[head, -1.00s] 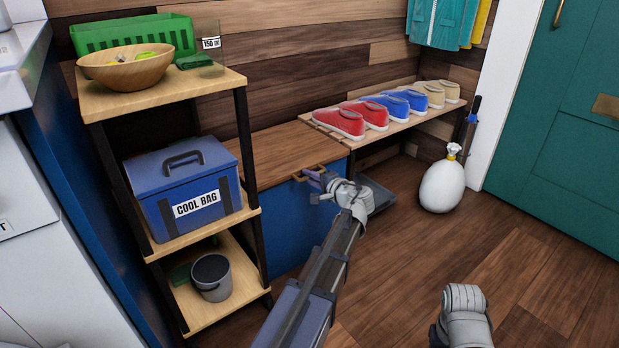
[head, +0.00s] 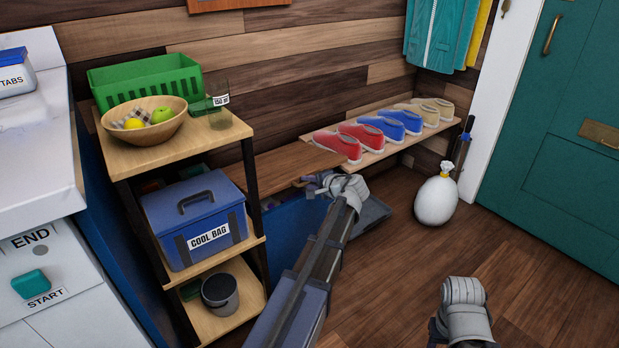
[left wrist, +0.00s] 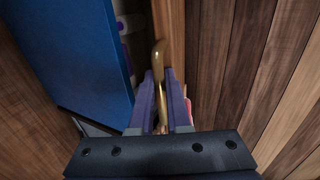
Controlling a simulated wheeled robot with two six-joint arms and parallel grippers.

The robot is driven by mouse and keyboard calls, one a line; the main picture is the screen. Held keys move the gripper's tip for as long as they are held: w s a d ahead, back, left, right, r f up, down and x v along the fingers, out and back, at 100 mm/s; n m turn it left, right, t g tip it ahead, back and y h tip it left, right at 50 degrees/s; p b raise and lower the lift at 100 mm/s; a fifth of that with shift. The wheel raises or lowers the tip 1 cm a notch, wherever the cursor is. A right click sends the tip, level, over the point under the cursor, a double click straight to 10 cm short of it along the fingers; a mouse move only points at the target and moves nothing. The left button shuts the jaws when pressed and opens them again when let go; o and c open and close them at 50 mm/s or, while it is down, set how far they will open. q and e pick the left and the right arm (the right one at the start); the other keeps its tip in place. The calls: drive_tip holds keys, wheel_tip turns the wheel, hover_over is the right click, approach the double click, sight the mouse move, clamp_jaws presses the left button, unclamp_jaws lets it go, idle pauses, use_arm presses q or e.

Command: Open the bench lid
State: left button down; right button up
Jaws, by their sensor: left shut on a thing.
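The bench has a blue front (head: 290,225) and a brown wooden lid (head: 285,168), partly hidden by the shelf unit and my left arm. The lid is raised, with a gap between it and the blue front. My left gripper (head: 312,184) is at the lid's front edge. In the left wrist view my left gripper (left wrist: 161,78) is shut on the brass handle (left wrist: 159,55). The blue panel (left wrist: 75,50) is at left there, with purple and white things in the gap beside it. Only part of my right arm shows; its fingers are out of view.
A shoe shelf (head: 400,143) is at right.

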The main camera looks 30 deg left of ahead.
use_arm(q)
drive_tip(key=w+a+r+g+h+p, duration=0.1)
drive_tip(key=w+a+r+h+p, duration=0.2)
drive_tip(key=r+p, duration=0.65)
drive_tip(key=a+r+g+h+p, duration=0.15)
drive_tip(key=a+r+p, duration=0.4)
drive_tip(key=p, duration=0.75)
drive_tip(key=w+a+r+g+h+p, duration=0.1)
drive_tip(key=w+a+r+h+p, duration=0.3)
drive_tip(key=a+r+p, duration=0.6)
drive_tip(key=shift+w+a+r+p, duration=0.4)
drive_tip(key=shift+w+a+p, duration=0.5)
drive_tip(key=shift+p, duration=0.7)
drive_tip(key=shift+s+a+h, duration=0.15)
drive_tip(key=shift+s+h, duration=0.05)
drive_tip(key=shift+h, duration=0.05)
drive_tip(key=c, duration=0.9)
unclamp_jaws()
drive_tip(key=shift+r, duration=0.1)
